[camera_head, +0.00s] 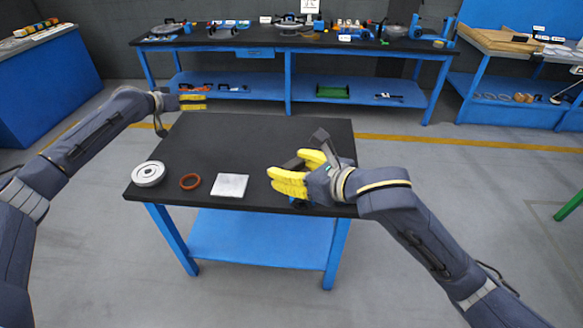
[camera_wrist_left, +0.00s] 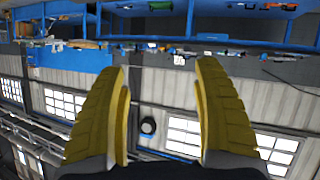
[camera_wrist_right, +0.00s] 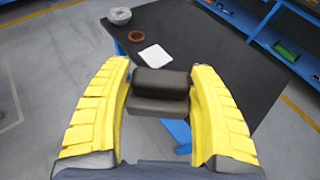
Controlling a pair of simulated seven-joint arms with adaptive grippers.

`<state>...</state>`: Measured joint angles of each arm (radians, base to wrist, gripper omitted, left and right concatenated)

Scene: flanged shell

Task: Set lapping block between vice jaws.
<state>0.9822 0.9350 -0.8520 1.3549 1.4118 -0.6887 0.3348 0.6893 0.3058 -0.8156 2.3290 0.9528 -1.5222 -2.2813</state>
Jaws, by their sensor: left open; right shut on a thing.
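My right gripper (camera_head: 296,176) is over the front right part of the table. In the right wrist view its yellow fingers (camera_wrist_right: 162,75) stand either side of a dark grey block (camera_wrist_right: 160,82) and close on it. A second dark piece (camera_wrist_right: 157,106) shows just below the block; I cannot tell whether they touch. In the head view dark parts (camera_head: 321,138) and a bit of blue show around the hand, which hides most of the vice, so how block and jaws sit is unclear. My left gripper (camera_head: 192,101) is open and empty beyond the table's back left corner; its fingers (camera_wrist_left: 162,65) are apart.
On the black table (camera_head: 215,140) lie a pale flanged ring part (camera_head: 148,174), an orange ring (camera_head: 190,182) and a flat silver square plate (camera_head: 230,185), in a row along the front left. The middle and back are clear. A loaded workbench (camera_head: 260,41) stands behind.

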